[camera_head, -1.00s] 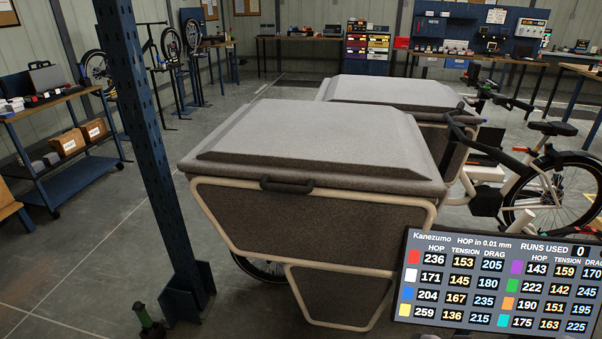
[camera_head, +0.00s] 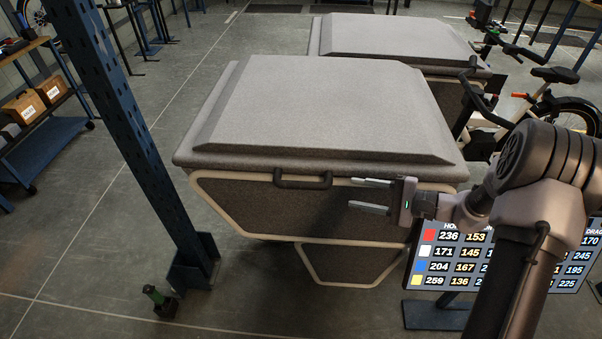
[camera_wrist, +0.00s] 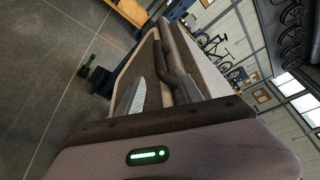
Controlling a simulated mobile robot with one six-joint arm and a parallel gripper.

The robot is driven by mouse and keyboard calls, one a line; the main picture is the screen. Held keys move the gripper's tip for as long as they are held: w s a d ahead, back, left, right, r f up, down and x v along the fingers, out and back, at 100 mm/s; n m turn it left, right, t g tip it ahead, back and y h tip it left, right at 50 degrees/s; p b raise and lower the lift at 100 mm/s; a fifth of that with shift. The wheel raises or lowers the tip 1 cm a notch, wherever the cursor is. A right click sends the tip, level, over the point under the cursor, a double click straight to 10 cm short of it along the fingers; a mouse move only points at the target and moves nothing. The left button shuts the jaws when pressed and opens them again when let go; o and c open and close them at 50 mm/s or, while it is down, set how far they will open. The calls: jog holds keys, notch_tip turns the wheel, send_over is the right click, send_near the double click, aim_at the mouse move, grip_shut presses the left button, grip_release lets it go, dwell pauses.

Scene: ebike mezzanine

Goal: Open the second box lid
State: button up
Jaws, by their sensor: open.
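Two grey cargo boxes with closed lids show in the head view. The near lid (camera_head: 325,110) is flat-topped and speckled, on a dark box (camera_head: 320,205) with a pale frame. Its dark handle (camera_head: 303,179) sits at the front edge; the handle also shows in the wrist view (camera_wrist: 176,66). The farther lid (camera_head: 395,38) is behind it to the right, its front partly hidden. My gripper (camera_head: 371,196) is open and empty, in front of the near box, right of the handle and pointing left toward it. In the wrist view the fingers (camera_wrist: 150,95) are partly seen, apart from the handle.
A blue perforated post (camera_head: 135,130) stands left of the near box, with a small green-topped object (camera_head: 160,300) at its foot. A display panel (camera_head: 450,255) stands at the right, partly behind my arm. A bike (camera_head: 545,95) is at the right.

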aim_at(306, 185)
jog(key=b+x, duration=0.2)
jog(key=x, duration=1.3)
jog(key=shift+s+a+f+b, duration=0.1)
jog(key=shift+f+b, duration=0.05)
jog(key=shift+b, duration=0.15)
jog(key=shift+c, duration=0.4)
grip_shut()
